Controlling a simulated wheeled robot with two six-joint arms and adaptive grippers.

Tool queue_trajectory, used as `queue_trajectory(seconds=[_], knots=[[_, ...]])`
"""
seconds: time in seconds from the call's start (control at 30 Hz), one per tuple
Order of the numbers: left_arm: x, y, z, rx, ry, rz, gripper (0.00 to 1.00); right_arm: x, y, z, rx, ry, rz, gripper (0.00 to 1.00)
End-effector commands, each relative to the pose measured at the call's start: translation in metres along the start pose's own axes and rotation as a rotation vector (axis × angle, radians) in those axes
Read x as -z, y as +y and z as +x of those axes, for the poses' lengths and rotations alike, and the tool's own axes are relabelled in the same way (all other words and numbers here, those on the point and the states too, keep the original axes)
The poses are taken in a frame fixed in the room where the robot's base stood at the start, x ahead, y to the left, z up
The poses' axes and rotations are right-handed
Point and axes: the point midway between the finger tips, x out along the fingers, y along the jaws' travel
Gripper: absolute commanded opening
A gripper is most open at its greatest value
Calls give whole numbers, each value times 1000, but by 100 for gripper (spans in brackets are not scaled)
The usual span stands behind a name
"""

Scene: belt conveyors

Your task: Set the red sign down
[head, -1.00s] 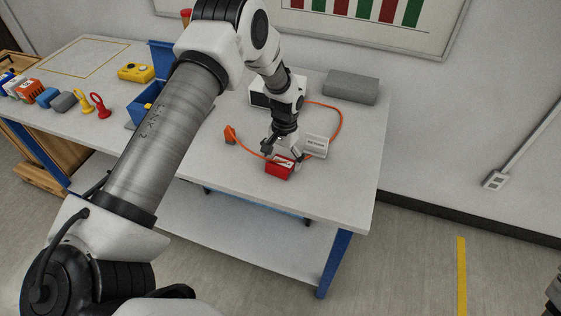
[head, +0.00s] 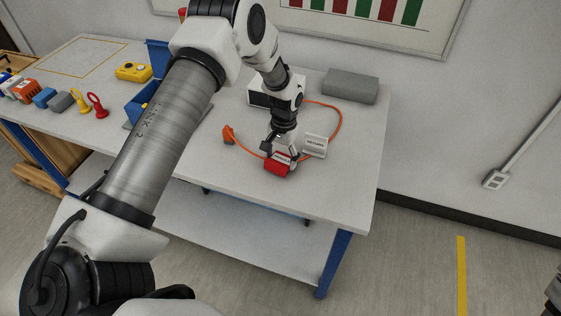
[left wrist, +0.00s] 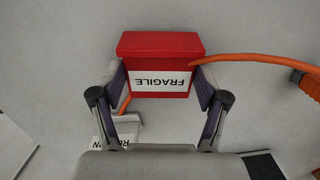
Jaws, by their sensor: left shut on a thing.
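The red sign (head: 277,169) is a small red block with a white FRAGILE label. It is over the front right part of the table (head: 235,180), and I cannot tell whether its underside touches the top. My left gripper (head: 281,154) points down and is shut on it. In the left wrist view the red sign (left wrist: 160,43) sits between the two fingers (left wrist: 160,80), one at each side, its label upside down in the picture.
A white sign (head: 315,146) stands close to the right of the red one. An orange cable (head: 340,122) loops around behind, its orange plug (head: 228,135) to the left. A grey block (head: 350,86) lies at the back. Bare tabletop is in front and to the right.

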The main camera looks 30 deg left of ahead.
Motion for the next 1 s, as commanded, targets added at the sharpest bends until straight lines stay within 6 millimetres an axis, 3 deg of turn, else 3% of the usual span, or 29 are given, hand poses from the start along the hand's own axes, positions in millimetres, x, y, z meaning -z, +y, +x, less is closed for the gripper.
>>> queue_trajectory(seconds=[0.17, 0.7, 0.9, 1.0], knots=[[-4, 1, -20, 0, 1, 0, 40, 0, 0, 14, 0, 0, 0, 40], [-128, 68, -17, 2, -1, 2, 40, 0, 0, 50, 0, 0, 0, 40], [-148, 78, -9, 3, -2, 13, 40, 0, 0, 52, 0, 0, 0, 40], [-134, 84, 0, 6, 1, 23, 40, 0, 0, 51, 0, 0, 0, 40]])
